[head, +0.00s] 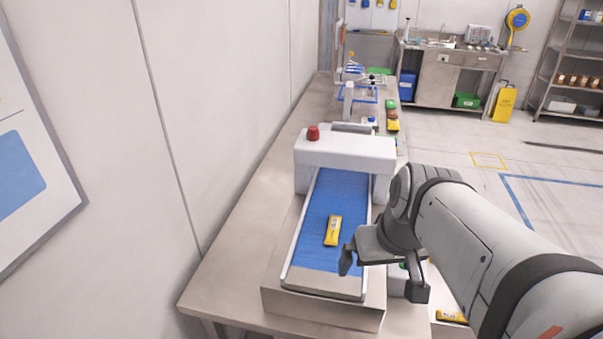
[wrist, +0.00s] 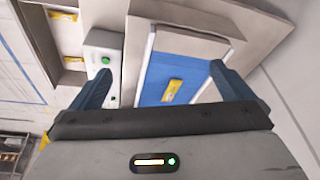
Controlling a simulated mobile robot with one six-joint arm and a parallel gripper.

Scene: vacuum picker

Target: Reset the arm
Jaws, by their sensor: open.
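My gripper (head: 384,276) is open and hangs over the near right side of the conveyor. In the wrist view its two fingers (wrist: 160,85) are spread wide with nothing held between them. A yellow packet (head: 333,230) lies on the blue conveyor belt (head: 342,195), a little left of and beyond my gripper in the head view. The packet also shows in the wrist view (wrist: 172,90), on the belt and between the fingers in the picture, apart from both. My arm (head: 480,240) reaches in from the lower right.
The conveyor passes under a white housing (head: 345,150) with a red button (head: 313,132). It stands on a long metal table (head: 235,255) along the wall. A control box with a green button (wrist: 105,60) and a bin with yellow packets (wrist: 68,48) are beside it. Floor to the right is open.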

